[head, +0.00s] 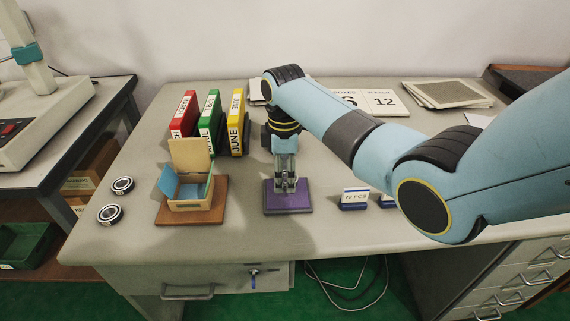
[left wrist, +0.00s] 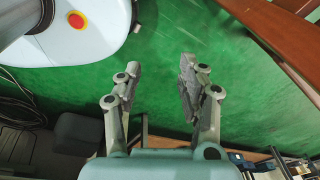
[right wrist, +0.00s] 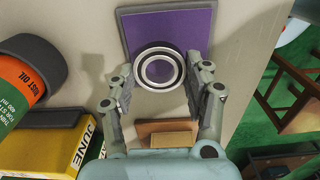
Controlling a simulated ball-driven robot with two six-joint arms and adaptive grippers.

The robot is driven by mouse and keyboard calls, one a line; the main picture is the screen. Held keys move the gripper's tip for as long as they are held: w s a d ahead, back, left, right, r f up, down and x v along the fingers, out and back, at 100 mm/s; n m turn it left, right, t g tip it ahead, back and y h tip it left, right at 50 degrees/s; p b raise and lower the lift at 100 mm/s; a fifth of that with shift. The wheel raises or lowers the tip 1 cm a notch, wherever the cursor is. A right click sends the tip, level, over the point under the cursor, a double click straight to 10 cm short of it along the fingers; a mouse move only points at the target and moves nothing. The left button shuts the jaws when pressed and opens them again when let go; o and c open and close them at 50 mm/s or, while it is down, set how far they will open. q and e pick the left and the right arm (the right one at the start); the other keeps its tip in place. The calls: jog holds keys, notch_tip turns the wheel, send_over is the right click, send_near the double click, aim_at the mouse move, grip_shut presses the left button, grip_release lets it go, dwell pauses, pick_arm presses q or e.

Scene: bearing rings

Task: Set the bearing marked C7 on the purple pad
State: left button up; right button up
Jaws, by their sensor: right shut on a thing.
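My right gripper (head: 286,184) is over the purple pad (head: 273,207) and pointing down. In the right wrist view its fingers are shut on a dark-rimmed, silver bearing ring (right wrist: 160,68), with the purple pad (right wrist: 190,22) behind it. I cannot read a mark on the held ring, nor tell whether it touches the pad. Two more bearings lie on the desk at the left, a farther one (head: 122,185) and a nearer one (head: 109,214); their marks are too small to read. My left gripper (left wrist: 161,68) is open and empty above the green floor.
An open carton (head: 190,204) stands on a brown board (head: 212,213) left of the pad. Red, green and yellow binders (head: 237,123) stand behind. A "72 PCS" sign (head: 354,198) is right of the pad. A rust oil container (right wrist: 18,80) shows in the right wrist view.

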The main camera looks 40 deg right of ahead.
aim_at(285, 180)
jog(key=shift+n, duration=0.3)
jog(key=r+p, duration=0.2)
jog(key=p, duration=0.1)
jog(key=s+r+p, duration=0.1)
jog(key=r+p, duration=0.1)
jog(key=p, duration=0.2)
jog(key=shift+a+r, duration=0.2)
jog(key=shift+r, duration=0.15)
pick_arm(q)
notch_tip(285, 180, up, 9)
jog(key=s+p, duration=0.1)
pick_arm(e)
jog(key=shift+r, duration=0.5)
pick_arm(q)
notch_tip(285, 180, down, 7)
jog(key=b, duration=0.7)
jog(key=shift+s+f+b, duration=0.15)
jog(key=shift+f+b, duration=0.05)
jog(key=shift+b, duration=0.15)
pick_arm(e)
notch_tip(285, 180, down, 7)
jog(key=shift+r, duration=0.1)
pick_arm(q)
jog(key=shift+f+b, duration=0.3)
pick_arm(e)
jog(key=shift+f, duration=0.55)
jog(key=o, duration=1.4)
jog(key=shift+c, duration=0.2)
pick_arm(q)
jog(key=shift+s, duration=0.1)
